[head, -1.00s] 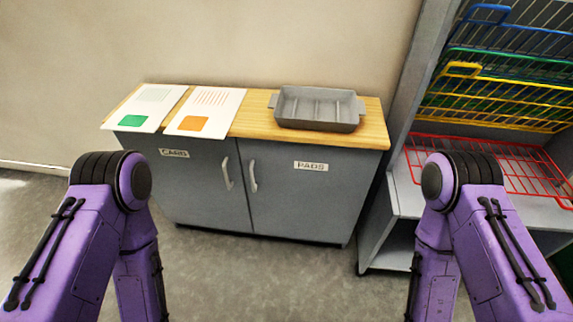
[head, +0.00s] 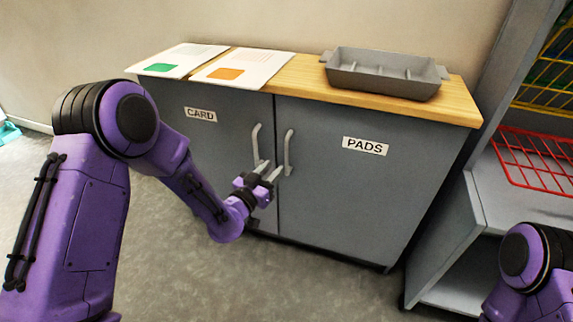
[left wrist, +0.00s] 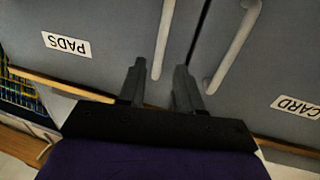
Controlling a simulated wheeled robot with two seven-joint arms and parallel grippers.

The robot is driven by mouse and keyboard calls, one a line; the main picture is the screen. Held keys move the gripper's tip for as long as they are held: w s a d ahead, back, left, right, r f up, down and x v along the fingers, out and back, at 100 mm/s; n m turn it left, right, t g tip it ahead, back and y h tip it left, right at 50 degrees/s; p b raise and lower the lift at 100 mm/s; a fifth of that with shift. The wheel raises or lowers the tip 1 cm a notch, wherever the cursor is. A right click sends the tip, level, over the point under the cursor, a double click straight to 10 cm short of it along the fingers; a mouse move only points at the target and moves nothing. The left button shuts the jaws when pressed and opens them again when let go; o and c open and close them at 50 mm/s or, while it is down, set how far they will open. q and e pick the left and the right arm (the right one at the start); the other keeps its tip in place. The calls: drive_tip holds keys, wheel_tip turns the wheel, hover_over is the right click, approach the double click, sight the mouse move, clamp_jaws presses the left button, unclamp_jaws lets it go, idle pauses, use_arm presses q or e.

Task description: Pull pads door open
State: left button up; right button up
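The pads door (head: 360,185) is the grey right-hand door of the low cabinet, labelled PADS, and it is closed. Its pale upright bar handle (head: 289,150) is on its left edge. My left gripper (head: 271,170) is at the lower part of this handle, fingers open. In the left wrist view, which is upside down, the pads handle (left wrist: 164,35) runs down between the two open fingertips (left wrist: 159,68). I cannot tell whether they touch it. The PADS label (left wrist: 66,45) is at left there. My right gripper is out of view.
The closed card door (head: 215,140) has its handle (head: 256,145) close beside the pads handle. A grey tray (head: 385,72) and two printed sheets lie on the wooden top. A shelf unit with a red wire rack (head: 535,160) stands at right. Floor before the cabinet is clear.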

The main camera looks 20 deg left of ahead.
sight(286, 156)
use_arm(q)
drive_tip(key=b+x, duration=0.1)
drive_tip(key=x, duration=0.7)
drive_tip(key=shift+w, duration=0.35)
clamp_jaws()
